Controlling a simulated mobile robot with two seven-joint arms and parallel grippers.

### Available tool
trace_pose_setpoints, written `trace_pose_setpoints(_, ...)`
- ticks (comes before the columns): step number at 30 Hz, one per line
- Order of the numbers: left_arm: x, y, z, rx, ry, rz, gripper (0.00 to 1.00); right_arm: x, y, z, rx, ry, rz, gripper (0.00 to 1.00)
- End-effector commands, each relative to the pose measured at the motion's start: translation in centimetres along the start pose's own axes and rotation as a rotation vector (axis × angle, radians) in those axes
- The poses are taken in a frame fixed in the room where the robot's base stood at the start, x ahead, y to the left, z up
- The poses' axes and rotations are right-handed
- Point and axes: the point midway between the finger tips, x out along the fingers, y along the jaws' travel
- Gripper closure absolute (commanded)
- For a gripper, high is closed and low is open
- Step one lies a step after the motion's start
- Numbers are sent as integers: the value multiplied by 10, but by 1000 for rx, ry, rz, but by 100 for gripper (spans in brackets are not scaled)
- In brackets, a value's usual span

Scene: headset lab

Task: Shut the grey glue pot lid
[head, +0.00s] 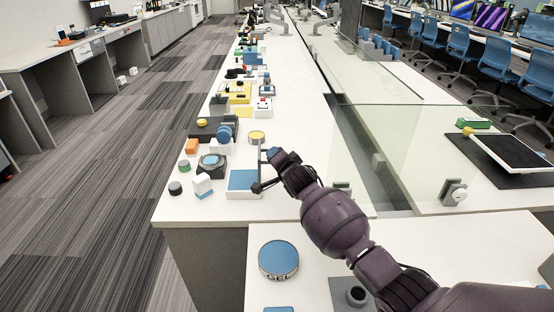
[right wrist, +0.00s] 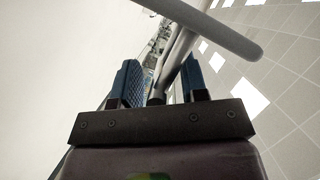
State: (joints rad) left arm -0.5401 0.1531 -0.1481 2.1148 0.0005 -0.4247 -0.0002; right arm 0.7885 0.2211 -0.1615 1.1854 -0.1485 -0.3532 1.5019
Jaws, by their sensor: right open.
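My right gripper (head: 261,171) is over the long white bench, at the right edge of a low square white box with a blue top face (head: 242,180). A thin upright grey piece (head: 260,157) stands beside that edge, close to the fingers. In the right wrist view, my right gripper (right wrist: 159,88) has its two blue-padded fingers apart. A grey bar with a crosspiece (right wrist: 207,24) runs up between and beyond them; contact cannot be told. I cannot surely tell which item is the grey glue pot or its lid. My left gripper is out of view.
A round tin with a blue top (head: 278,258) stands on the near bench. Left of the box are a dark device with a blue disc (head: 211,161), a white block (head: 202,185) and small round pots. A yellow-topped round pot (head: 257,137) stands behind. A glass screen (head: 385,150) is at right.

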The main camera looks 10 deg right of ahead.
Motion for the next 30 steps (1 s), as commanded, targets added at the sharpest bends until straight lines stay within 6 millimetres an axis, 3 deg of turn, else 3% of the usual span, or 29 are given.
trace_pose_setpoints(3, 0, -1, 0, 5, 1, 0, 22, 0, 0, 0, 0, 0, 0, 61)
trace_pose_setpoints(11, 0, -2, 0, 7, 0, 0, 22, 0, 1, 1, 0, -1, 2, 100)
trace_pose_setpoints(23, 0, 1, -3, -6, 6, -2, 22, 0, 0, 3, -23, -2, 13, 100)
trace_pose_setpoints(30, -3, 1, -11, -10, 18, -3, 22, 1, -10, 8, -127, -4, 57, 100)
